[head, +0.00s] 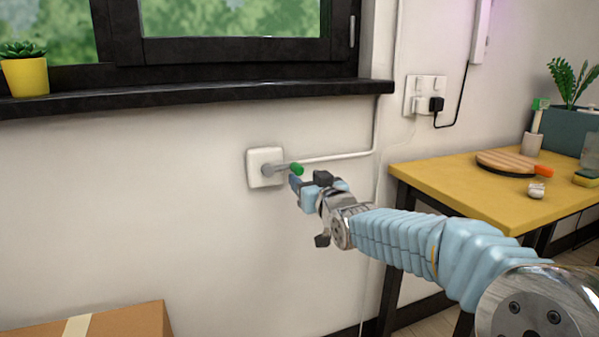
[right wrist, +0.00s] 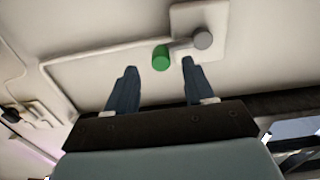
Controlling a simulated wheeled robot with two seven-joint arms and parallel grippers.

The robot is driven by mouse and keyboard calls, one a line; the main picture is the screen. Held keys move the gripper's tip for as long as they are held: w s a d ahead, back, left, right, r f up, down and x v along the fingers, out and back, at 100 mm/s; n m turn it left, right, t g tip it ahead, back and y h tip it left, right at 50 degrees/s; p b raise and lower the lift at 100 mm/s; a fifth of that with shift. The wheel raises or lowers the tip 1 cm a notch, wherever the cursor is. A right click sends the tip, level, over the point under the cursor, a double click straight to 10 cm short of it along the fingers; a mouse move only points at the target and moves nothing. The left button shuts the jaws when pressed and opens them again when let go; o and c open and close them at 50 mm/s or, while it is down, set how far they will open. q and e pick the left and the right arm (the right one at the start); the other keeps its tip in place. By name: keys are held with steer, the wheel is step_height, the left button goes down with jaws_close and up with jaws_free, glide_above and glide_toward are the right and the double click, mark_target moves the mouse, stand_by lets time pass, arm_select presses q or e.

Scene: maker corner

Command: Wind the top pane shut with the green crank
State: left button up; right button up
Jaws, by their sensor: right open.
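The green crank handle (head: 297,169) sticks out from a grey hub on a white wall box (head: 262,168) below the window sill. My right gripper (head: 296,184) is just below and in front of the handle, apart from it as far as I can see. In the right wrist view the open fingers (right wrist: 157,88) point at the wall, with the green handle (right wrist: 161,57) beyond the tips and between them in the picture. The grey hub (right wrist: 202,39) shows beyond the other finger. Only the lower part of the window (head: 235,18) is in view; the top pane is out of frame. My left gripper is not in view.
A black sill (head: 200,97) with a yellow plant pot (head: 25,77) runs above the crank. A conduit (head: 335,156) leads right from the box. A yellow table (head: 450,185) stands at right, a cardboard box (head: 100,322) at lower left. The wall left of the crank is clear.

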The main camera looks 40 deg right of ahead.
mark_target(300, 173)
steer(key=x, duration=0.5)
steer(key=shift+c, duration=0.5)
jaws_close()
